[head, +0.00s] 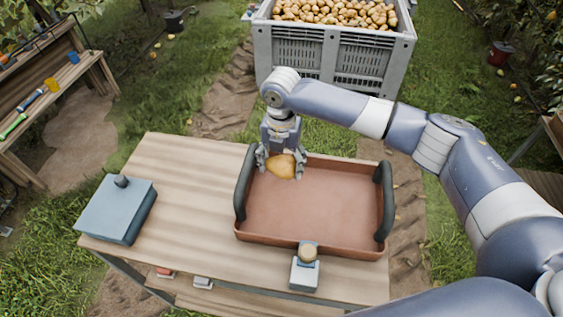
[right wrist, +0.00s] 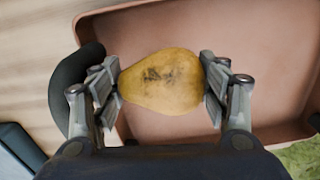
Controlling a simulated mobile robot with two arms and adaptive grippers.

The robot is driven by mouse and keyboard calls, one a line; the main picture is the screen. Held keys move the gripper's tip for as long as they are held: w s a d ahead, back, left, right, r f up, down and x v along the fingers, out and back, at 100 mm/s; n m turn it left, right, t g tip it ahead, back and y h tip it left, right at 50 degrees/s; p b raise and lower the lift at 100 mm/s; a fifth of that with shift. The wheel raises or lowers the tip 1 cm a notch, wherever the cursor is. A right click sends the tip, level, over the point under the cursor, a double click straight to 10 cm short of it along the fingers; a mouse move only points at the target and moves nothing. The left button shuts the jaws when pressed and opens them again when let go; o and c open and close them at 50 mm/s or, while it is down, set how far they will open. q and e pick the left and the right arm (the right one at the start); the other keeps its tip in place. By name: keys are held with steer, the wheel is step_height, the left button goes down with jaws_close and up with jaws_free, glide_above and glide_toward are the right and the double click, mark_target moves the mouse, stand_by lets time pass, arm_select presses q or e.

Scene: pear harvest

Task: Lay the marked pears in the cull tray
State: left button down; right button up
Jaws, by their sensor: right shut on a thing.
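A yellow-brown pear (head: 281,165) is held between the fingers of my right gripper (head: 279,168). In the right wrist view the pear (right wrist: 162,80) shows dark blotchy marks on its upper face, and the fingers of my right gripper (right wrist: 162,85) touch it on both sides. The reddish-brown tray (head: 315,210) with dark handles stands on the wooden table. The pear is over the tray's back left part; I cannot tell whether it touches the floor. The rest of the tray floor is bare. My left gripper is not in view.
A blue-grey box (head: 116,210) with a dark knob stands on the table (head: 180,190) at the left. A small grey device (head: 305,271) with a round tan top stands at the tray's front edge. A grey crate (head: 335,55) full of pears stands behind the table.

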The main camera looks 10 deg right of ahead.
mark_target(282, 157)
steer(key=o, duration=1.3)
steer(key=shift+c, duration=0.2)
step_height(282, 157, up, 12)
steer(key=shift+r, duration=0.1)
